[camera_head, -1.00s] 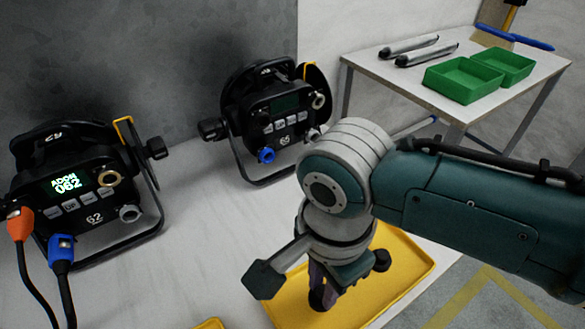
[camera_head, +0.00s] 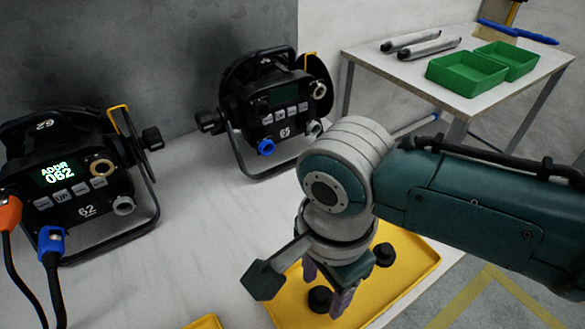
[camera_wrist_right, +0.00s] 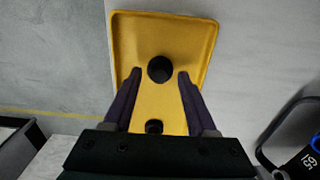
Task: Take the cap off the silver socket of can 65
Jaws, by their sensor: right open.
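Can 65 (camera_head: 284,95) stands on the white table in its black yoke. Its silver socket (camera_head: 314,128), at the lower right of the panel, shows grey with no black cap visible over it. My right gripper (camera_head: 325,288) is open over the yellow tray (camera_head: 405,292), fingers pointing down. One black cap (camera_head: 320,299) lies in the tray by its fingers; another black cap (camera_head: 384,254) lies farther right. In the right wrist view, one cap (camera_wrist_right: 160,68) shows between the open fingertips (camera_wrist_right: 160,74) and another (camera_wrist_right: 154,126) nearer the palm. My left gripper is out of view.
Can 62 (camera_head: 75,185) stands at the left with orange and blue plugs (camera_head: 52,243) and cables. A side table (camera_head: 400,75) holds green bins (camera_head: 465,75) and silver tubes. The white table between the cans and tray is clear.

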